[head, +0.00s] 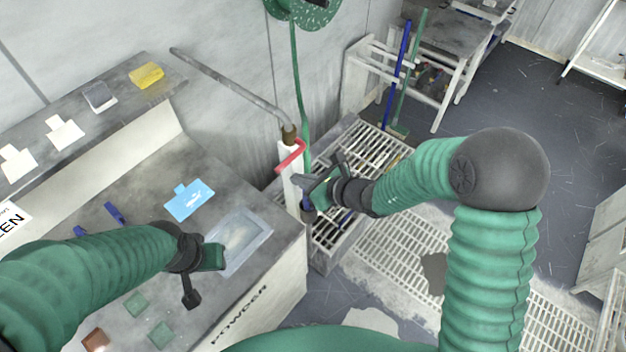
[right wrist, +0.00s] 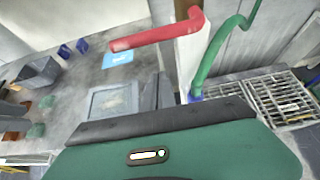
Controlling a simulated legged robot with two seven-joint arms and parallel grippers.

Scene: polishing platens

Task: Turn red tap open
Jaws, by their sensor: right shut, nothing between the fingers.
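The red tap handle (head: 291,156) sits on a white upright pipe (head: 287,172) at the bench's right end, below a brass fitting and a long grey spout. In the right wrist view the red handle (right wrist: 158,33) is an L-shaped lever pointing left, beyond the fingers. My right gripper (head: 308,184) is shut and empty, just below and right of the handle; I cannot tell from the head view whether it touches. My left gripper (head: 206,273) is over the bench's front part; its finger gap is not clear.
A green hose (head: 298,90) hangs beside the pipe. The grey bench holds a shallow tray (head: 262,240), a blue card (head: 187,200) and small blocks. A yellow sponge (head: 146,75) lies on the back shelf. Metal grating (head: 400,262) covers the floor at right.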

